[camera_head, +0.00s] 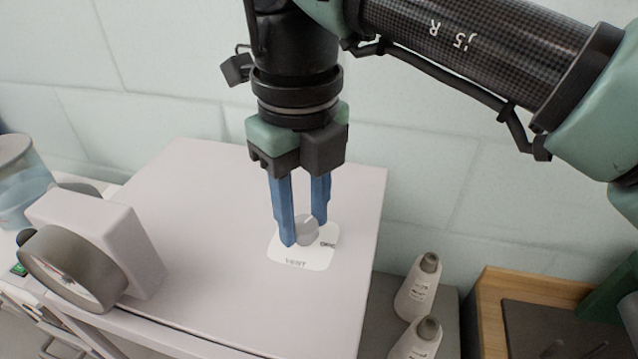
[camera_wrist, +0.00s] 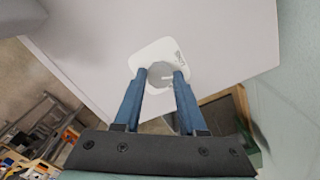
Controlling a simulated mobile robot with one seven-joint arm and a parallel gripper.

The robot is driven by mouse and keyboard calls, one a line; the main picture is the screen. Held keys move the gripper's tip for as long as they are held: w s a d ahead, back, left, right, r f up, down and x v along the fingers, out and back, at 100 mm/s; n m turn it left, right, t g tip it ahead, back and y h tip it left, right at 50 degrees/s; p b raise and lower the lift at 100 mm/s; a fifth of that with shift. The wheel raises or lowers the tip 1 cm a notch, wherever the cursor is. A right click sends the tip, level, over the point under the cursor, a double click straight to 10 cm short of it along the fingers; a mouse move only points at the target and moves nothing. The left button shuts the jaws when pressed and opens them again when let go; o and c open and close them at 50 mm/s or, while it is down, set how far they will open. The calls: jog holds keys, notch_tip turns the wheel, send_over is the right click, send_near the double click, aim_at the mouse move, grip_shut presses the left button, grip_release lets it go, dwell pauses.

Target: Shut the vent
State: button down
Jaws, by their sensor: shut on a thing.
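The vent knob (camera_head: 308,229) is a small grey round knob on a white label plate (camera_head: 303,258) marked VENT, set on the top of a pale box (camera_head: 200,230). My gripper (camera_head: 304,232) points down with its two blue fingers on either side of the knob, shut on it. In the wrist view the knob (camera_wrist: 160,74) sits between the fingertips, in front of the white plate (camera_wrist: 150,53). Small print shows at the plate's right side; I cannot read it clearly. The fingers partly hide the knob.
A round gauge (camera_head: 75,268) in a pale housing stands at the box's left. A clear container (camera_head: 22,180) is farther left. Two white bottles (camera_head: 417,287) stand right of the box, beside a wooden tray (camera_head: 490,310). A tiled wall is behind.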

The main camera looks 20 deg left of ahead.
aim_at(303, 224)
jog(key=shift+w+r+n, duration=0.1)
jog(key=shift+n, duration=2.2)
jog(key=shift+c, duration=2.3)
grip_release()
notch_tip(303, 224, up, 13)
jog(key=shift+p, duration=0.3)
